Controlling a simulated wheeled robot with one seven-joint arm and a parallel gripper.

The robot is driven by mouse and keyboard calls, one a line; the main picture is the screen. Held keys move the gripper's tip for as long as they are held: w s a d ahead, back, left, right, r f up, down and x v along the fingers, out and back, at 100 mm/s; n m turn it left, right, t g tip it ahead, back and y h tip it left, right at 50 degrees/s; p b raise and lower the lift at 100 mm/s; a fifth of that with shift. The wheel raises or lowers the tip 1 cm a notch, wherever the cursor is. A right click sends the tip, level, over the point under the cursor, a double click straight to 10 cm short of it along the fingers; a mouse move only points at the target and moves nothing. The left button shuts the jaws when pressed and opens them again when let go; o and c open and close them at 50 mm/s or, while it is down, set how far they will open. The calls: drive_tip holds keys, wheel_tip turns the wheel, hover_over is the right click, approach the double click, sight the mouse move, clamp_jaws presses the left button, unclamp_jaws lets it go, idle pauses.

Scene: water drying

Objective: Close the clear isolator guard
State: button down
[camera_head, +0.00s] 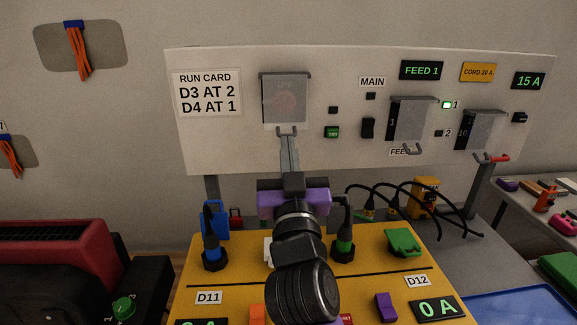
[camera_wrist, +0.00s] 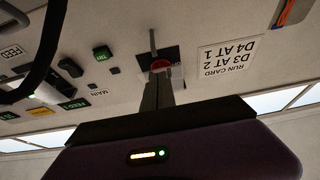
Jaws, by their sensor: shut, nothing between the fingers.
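The clear isolator guard (camera_head: 285,92) hangs from a grey bar at its top edge on the white panel, with a faint red knob showing through it. In the wrist view, which is upside down, the red knob (camera_wrist: 161,65) sits on a black square behind my fingertips. How far the guard stands off the panel is hard to tell. My gripper (camera_head: 288,137) is shut and empty, its fingers pointing up at the guard's lower edge by a small grey hook-like part. In the wrist view the shut fingers (camera_wrist: 159,78) partly cover the knob area; contact cannot be told.
Two other clear guards (camera_head: 411,118) (camera_head: 485,129) with handles are at the panel's right. The run card (camera_head: 207,93) is at left.

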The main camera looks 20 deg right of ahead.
drive_tip(key=shift+w+d+f+b, duration=0.2)
drive_tip(key=shift+w+f+b, duration=0.15)
drive_tip(key=shift+w, duration=0.2)
drive_tip(key=s+a+g+y+p, duration=0.1)
drive_tip(key=s+a+g+p, duration=0.3)
drive_tip(key=s+p, duration=0.95)
drive_tip(key=r+p+x, duration=0.1)
drive_tip(key=p+x, duration=0.4)
drive_tip(key=x, duration=0.8)
drive_tip(key=shift+w+a+t, duration=0.15)
drive_tip(key=shift+w+t, duration=0.15)
